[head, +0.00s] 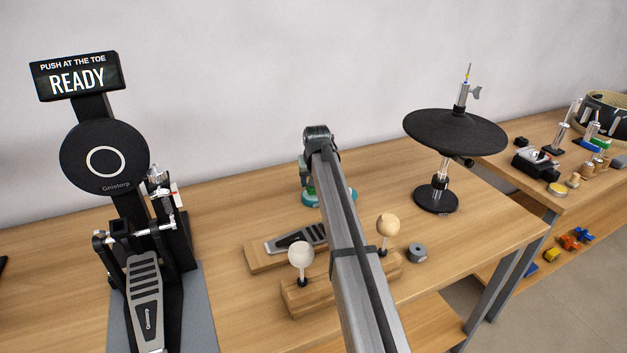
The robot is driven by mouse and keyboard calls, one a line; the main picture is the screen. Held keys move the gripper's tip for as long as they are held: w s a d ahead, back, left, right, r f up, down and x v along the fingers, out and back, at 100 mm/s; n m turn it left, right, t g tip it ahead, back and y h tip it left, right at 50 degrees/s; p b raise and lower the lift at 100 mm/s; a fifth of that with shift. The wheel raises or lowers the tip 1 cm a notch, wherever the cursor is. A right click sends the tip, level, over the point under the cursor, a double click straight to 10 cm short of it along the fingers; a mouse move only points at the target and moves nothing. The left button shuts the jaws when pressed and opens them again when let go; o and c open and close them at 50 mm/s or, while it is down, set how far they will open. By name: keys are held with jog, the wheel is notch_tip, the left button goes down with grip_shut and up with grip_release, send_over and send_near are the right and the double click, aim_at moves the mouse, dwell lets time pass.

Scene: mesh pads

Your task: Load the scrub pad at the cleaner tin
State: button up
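A low teal round tin (345,197), which looks like the cleaner tin, stands on the table behind the wooden blocks. My arm hides part of it. My gripper (309,182) is at the far end of the arm, pointing down just over the tin's left part. A small green patch (311,189) shows at the gripper's tips; it may be the scrub pad, but it is too small to tell. The arm hides much of the gripper, so I cannot see whether its fingers are open or shut on that patch.
A drum pedal with a round pad and a "READY" sign (78,80) stands at left. A black cymbal stand (455,132) is at right.

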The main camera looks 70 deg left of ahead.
jog(key=shift+f, duration=0.5)
dwell(1.0)
jog(key=shift+r, duration=3.55)
